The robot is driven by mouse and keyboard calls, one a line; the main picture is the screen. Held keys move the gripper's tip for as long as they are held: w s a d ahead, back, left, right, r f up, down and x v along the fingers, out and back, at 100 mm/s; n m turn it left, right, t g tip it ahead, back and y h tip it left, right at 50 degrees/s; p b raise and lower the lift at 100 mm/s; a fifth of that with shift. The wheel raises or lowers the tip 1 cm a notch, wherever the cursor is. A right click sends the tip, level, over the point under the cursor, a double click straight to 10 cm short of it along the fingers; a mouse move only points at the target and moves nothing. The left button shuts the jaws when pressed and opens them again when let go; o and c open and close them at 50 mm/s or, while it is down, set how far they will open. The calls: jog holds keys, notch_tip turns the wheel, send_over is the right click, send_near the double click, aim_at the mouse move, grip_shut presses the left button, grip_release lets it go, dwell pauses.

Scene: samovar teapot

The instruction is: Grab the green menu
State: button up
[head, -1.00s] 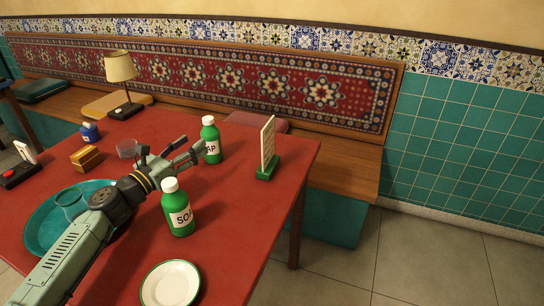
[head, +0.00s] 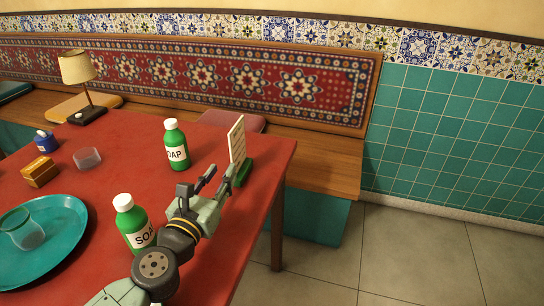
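The green menu is a pale card (head: 237,140) standing upright in a green base (head: 243,174), near the right edge of the red table (head: 110,150) in the head view. My gripper (head: 221,172) is open, with its two fingers apart and pointing toward the menu. It is just in front of and left of the base, and the right finger overlaps the base's near end in the picture. I cannot tell whether they touch. Nothing shows between the fingers.
One green soap bottle (head: 175,148) stands left of the menu; another (head: 131,222) stands close beside my arm. The bench (head: 320,172) lies behind.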

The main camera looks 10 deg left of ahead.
aim_at(231, 157)
jog(key=shift+f, duration=0.2)
jog(key=w, duration=0.1)
jog(key=w+p, duration=0.1)
jog(key=w, duration=0.2)
jog(key=shift+w+d+p, duration=0.1)
jog(key=shift+d+p, duration=0.25)
jog(key=shift+p, duration=0.05)
jog(key=shift+w+d+f+p, duration=0.15)
jog(key=shift+w+p, duration=0.45)
jog(key=shift+w, duration=0.9)
jog(key=shift+w+d+r+p, duration=0.1)
jog(key=shift+w+p, duration=0.5)
jog(key=shift+w, duration=0.9)
jog(key=shift+c, duration=0.3)
grip_shut()
